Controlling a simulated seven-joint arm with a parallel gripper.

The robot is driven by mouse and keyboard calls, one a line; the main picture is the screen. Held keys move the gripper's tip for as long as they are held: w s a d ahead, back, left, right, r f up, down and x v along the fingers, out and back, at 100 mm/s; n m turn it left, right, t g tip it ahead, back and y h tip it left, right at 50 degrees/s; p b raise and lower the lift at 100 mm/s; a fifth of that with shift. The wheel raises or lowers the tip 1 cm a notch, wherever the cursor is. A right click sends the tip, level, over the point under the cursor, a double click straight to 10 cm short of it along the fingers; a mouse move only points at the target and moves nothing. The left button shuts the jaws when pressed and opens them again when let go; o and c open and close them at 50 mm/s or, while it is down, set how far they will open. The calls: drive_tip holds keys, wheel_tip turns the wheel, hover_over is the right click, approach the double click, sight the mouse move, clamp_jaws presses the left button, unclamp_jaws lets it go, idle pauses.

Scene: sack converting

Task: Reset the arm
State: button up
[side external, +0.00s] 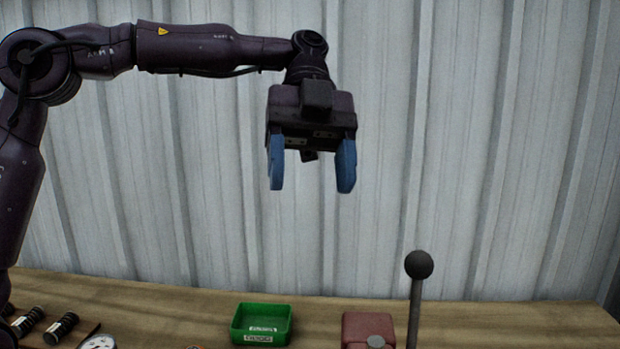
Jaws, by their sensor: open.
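My gripper (311,180) hangs in the air high above the table, with its two blue fingers pointing down. The fingers are wide apart and nothing is between them. My arm reaches across from the left, its forearm roughly level. The gripper is well clear of everything on the table.
A green tray (236,328) with white labels stands on the wooden table (520,318) below. Right of it are a red block (367,324) and an upright dark lever with a ball knob (419,264). Black cylinders (61,327) and a dial (98,342) are front left. A corrugated wall (500,130) stands behind.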

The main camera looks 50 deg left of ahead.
drive_tip(key=s+a+f+n+t+y, duration=0.1)
drive_tip(key=a+f+n+t+y, duration=0.15)
drive_tip(key=f+n, duration=0.4)
drive_tip(key=s+a+f+n+t+y, duration=0.2)
drive_tip(key=a+f+n+t, duration=0.1)
drive_tip(key=n, duration=0.7)
drive_tip(key=s+a+n+t+y, duration=0.2)
drive_tip(key=s+a+n+t, duration=0.3)
drive_tip(key=s, duration=0.7)
drive_tip(key=shift+s+a+f+n+y, duration=0.3)
drive_tip(key=shift+a+n, duration=0.75)
drive_tip(key=shift+a, duration=1)
